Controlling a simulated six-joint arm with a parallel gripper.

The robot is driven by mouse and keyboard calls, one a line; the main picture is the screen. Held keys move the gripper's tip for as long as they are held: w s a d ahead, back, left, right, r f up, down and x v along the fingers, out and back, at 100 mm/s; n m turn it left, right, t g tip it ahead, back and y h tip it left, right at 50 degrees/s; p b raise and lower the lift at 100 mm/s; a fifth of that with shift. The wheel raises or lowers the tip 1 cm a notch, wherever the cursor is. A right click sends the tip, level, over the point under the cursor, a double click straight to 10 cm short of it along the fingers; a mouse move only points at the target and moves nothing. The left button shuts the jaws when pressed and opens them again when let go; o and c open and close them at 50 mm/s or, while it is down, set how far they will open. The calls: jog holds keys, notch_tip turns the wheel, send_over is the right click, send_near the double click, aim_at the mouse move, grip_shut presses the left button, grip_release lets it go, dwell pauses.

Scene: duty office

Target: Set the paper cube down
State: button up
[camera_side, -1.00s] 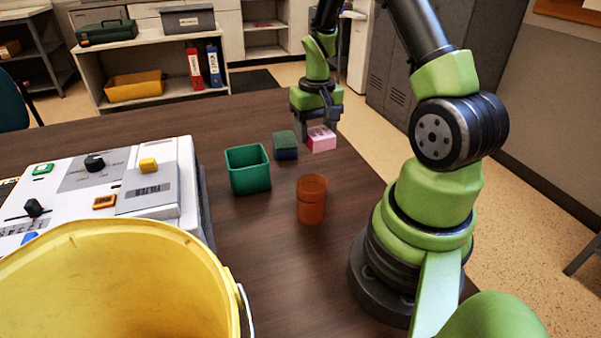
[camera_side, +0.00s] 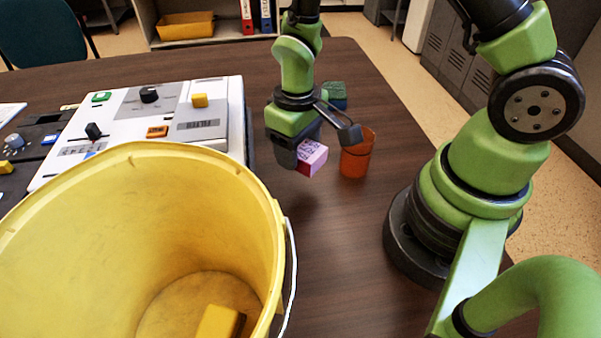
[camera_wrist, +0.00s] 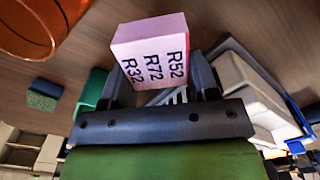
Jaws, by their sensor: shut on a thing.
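The paper cube (camera_side: 312,158) is a pink block, held between the jaws of my gripper (camera_side: 316,146) left of the orange-brown cup (camera_side: 357,155). In the wrist view the paper cube (camera_wrist: 153,52) shows a face printed with R52, R72 and R32. My gripper (camera_wrist: 160,90) is shut on it, a finger on each side. The cube looks held above the dark wooden table (camera_side: 330,225), though its exact height is hard to tell.
The yellow bucket (camera_side: 245,180), with a yellow block (camera_side: 218,322) inside, stands at the front left. A white control panel (camera_side: 215,92) lies behind it. A green-and-blue sponge (camera_side: 335,95) is behind the cup. The green container (camera_wrist: 92,90) shows in the wrist view.

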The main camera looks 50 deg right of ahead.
aim_at(298, 182)
jog(key=shift+f, duration=2.95)
jog(key=o, duration=0.9)
jog(key=shift+f, duration=0.15)
notch_tip(298, 182, up, 12)
jog(key=shift+r, duration=0.1)
jog(key=s+r+m+t, duration=0.1)
jog(key=s+r+t, duration=0.1)
jog(key=r, duration=0.4)
jog(key=s+r+m+t+y, duration=0.1)
jog(key=s+r+t, duration=0.1)
jog(key=s+r, duration=0.3)
jog(key=s+r+m+t+y, duration=0.1)
jog(key=s+r+m+t, duration=0.1)
jog(key=r, duration=0.5)
jog(key=shift+s+d+r+t, duration=0.1)
jog(key=shift+s+r+t, duration=0.15)
jog(key=shift+s, duration=0.4)
jog(key=shift+s+r+t, duration=0.1)
jog(key=shift+s+t, duration=0.25)
jog(key=shift+s, duration=0.25)
